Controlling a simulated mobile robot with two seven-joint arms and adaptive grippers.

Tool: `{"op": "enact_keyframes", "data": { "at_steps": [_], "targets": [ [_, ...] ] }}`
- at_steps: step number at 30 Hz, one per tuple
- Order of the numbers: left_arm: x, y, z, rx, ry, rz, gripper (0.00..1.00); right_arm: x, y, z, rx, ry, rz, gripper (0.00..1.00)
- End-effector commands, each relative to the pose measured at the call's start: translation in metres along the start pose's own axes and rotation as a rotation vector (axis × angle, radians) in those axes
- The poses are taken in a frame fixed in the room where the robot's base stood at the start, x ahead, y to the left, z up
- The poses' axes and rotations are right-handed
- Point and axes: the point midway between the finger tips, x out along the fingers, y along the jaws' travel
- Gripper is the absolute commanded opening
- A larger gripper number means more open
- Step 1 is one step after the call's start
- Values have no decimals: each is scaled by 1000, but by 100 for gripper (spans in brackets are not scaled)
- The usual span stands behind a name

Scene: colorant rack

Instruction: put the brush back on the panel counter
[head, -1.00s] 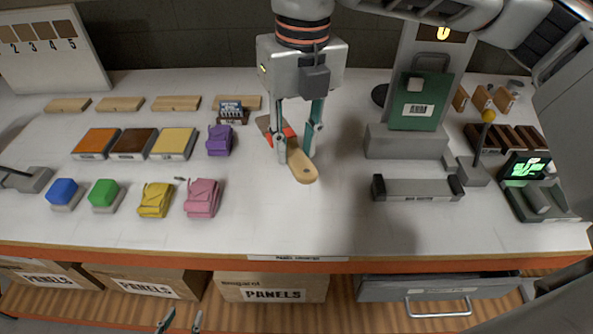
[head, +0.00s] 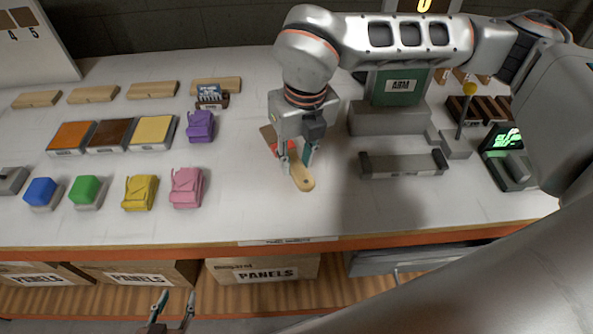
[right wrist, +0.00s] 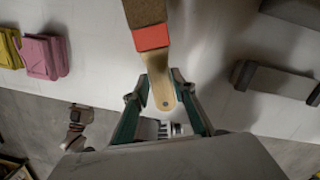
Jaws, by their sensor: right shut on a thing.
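The brush (head: 302,180) has a pale wooden handle, a red band and a brown head. It is over the middle of the white panel counter (head: 235,218), handle end toward the front edge. My right gripper (head: 297,164) points down and is shut on the brush's handle. In the right wrist view, the brush (right wrist: 160,78) lies between the fingers of this gripper (right wrist: 160,112). I cannot tell whether the brush touches the counter. My left gripper (head: 173,309) is open and empty, low in front of the counter.
Left of the brush are pink (head: 187,188) and yellow (head: 140,192) packs, a purple pack (head: 201,126) and colored blocks. A grey holder (head: 403,164) and a green-screen device (head: 508,150) stand to the right. Bare counter lies in front of the brush. Boxes marked PANELS (head: 265,270) are below.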

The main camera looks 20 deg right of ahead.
Motion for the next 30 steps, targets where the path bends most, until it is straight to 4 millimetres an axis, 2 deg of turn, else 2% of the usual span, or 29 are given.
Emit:
{"op": "enact_keyframes", "data": {
  "at_steps": [7,14,23,24,25,30],
  "targets": [
    [0,-1,-4,1,4,-1,40,17,0,-2,1,2,0,0],
    [-2,-2,-7,1,5,-1,40,48,-1,-6,1,3,0,0],
    [-2,-2,-7,1,6,-2,40,51,-1,-6,0,-1,0,0],
    [-2,-2,-7,1,6,-2,40,51,-1,-6,0,0,0,33],
    [-2,-2,-7,1,6,-2,40,50,-1,-6,0,0,0,41],
    [-2,-2,-7,1,6,-2,40,50,-1,-6,0,0,0,42]
  ]
}}
